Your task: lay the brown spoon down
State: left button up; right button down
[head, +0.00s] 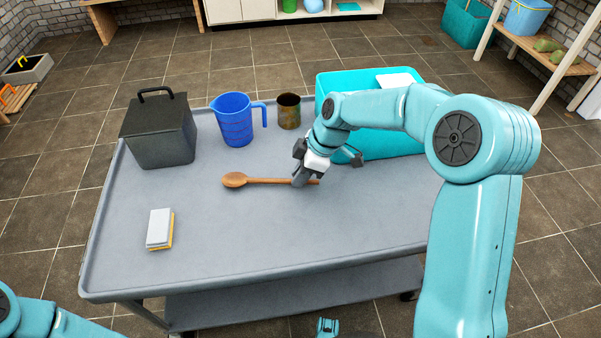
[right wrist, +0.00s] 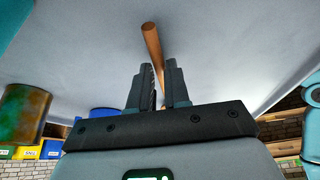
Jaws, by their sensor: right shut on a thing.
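The brown spoon (head: 235,180) is at the middle of the grey cart top (head: 200,235), bowl to the left and handle to the right. It looks level, on or just above the surface; I cannot tell which. My right gripper (head: 302,177) is shut on its handle. In the right wrist view the handle (right wrist: 152,42) runs between the two fingers (right wrist: 158,88), with its end sticking out past them. My left gripper is not seen; only part of my left arm shows at the lower left.
A black lidded box (head: 158,135), a blue jug (head: 233,125), a rusty mug (head: 289,112) and a teal crate (head: 385,143) stand along the back. A sponge (head: 160,229) lies at the left.

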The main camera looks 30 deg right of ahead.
jog(key=shift+f, duration=0.3)
jog(key=c, duration=1)
grip_release()
jog(key=p+v, duration=0.4)
jog(key=v, duration=1.2)
jog(key=shift+s+d+r, duration=0.1)
jog(key=shift+s+d, duration=0.05)
jog(key=shift+d, duration=0.05)
